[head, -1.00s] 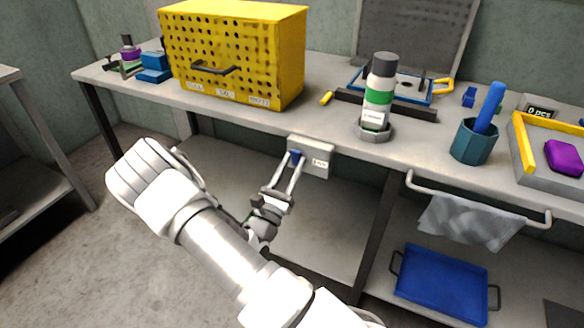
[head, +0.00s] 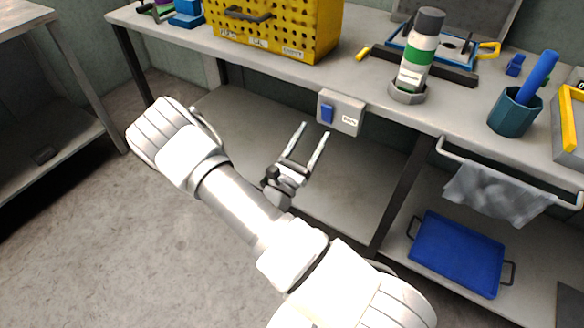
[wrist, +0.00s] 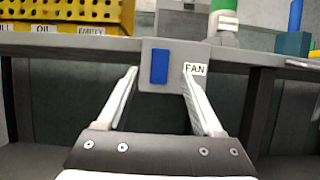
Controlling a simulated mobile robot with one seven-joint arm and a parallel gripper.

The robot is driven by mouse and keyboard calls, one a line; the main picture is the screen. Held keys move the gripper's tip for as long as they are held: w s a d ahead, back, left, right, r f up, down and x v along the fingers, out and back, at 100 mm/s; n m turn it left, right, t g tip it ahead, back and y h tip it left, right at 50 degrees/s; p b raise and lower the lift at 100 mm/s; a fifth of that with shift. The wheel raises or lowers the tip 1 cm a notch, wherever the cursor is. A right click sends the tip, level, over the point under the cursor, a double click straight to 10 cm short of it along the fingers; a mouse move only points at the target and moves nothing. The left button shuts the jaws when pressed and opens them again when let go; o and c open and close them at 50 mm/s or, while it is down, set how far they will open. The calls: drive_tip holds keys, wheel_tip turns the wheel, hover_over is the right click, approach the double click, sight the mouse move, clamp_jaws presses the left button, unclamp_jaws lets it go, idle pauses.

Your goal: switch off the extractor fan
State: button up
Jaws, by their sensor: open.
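A light grey switch box (head: 348,118) hangs on the front edge of the bench and carries a blue rocker (head: 327,113) and a white label. In the wrist view the label (wrist: 195,69) reads FAN, and the blue rocker (wrist: 160,66) shows upright at the left of the box. My gripper (head: 313,130) is open and empty, a little below and in front of the box, its fingers pointing up toward it. In the wrist view the rocker lies between the two fingertips (wrist: 159,78), apart from them. Which way the rocker is set I cannot tell.
A yellow perforated cabinet (head: 288,30), a green-banded bottle (head: 421,52) and a teal cup (head: 513,113) stand on the bench (head: 270,68). A rail with a grey cloth (head: 497,192) is to the right, above a blue tray (head: 458,253). The space below the box is open.

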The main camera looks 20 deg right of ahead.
drive_tip(key=p+v, duration=0.1)
drive_tip(key=v, duration=1.1)
drive_tip(key=shift+s+a, duration=0.15)
drive_tip(key=shift+a, duration=0.1)
drive_tip(key=s+d+r+m+g+y, duration=0.4)
drive_tip(key=s+r+m+g+y, duration=1.1)
drive_tip(key=m, duration=0.6)
drive_tip(key=a+r+m+t+y+p, duration=0.1)
drive_tip(key=a+r+m+t+p, duration=0.1)
drive_tip(key=r+p, duration=0.7)
drive_tip(key=a+r+m+t+y+p, duration=0.2)
drive_tip(key=r+p, duration=0.7)
drive_tip(key=r, duration=1.1)
drive_tip(key=shift+a+r+m+t+p, duration=0.35)
drive_tip(key=shift+a+t, duration=0.35)
drive_tip(key=shift+t, duration=0.5)
